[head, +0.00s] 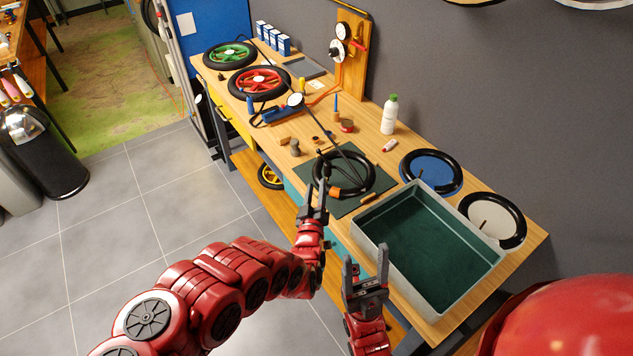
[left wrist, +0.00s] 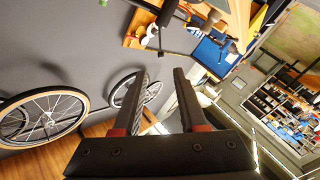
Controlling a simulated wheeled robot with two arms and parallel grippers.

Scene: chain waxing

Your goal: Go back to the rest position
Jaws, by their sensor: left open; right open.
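My left gripper (head: 314,189) is at the front edge of the wooden workbench (head: 413,130) in the head view, close to a dark green mat (head: 378,181). In the left wrist view the fingers of my left gripper (left wrist: 160,74) stand apart with nothing between them. My right gripper (head: 365,262) points up with its fingers apart and empty, in front of the near left wall of a grey tub (head: 375,254). The exact gap between each gripper and the bench is hard to tell.
A black tyre (head: 320,177) lies on the mat. Two tyres (head: 457,165) (head: 522,218) lie behind the tub. A white bottle (head: 390,115) stands near the wall. Wheels with red (head: 259,82) and green (head: 230,53) centres lie farther left. Tiled floor (head: 120,195) is clear at left.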

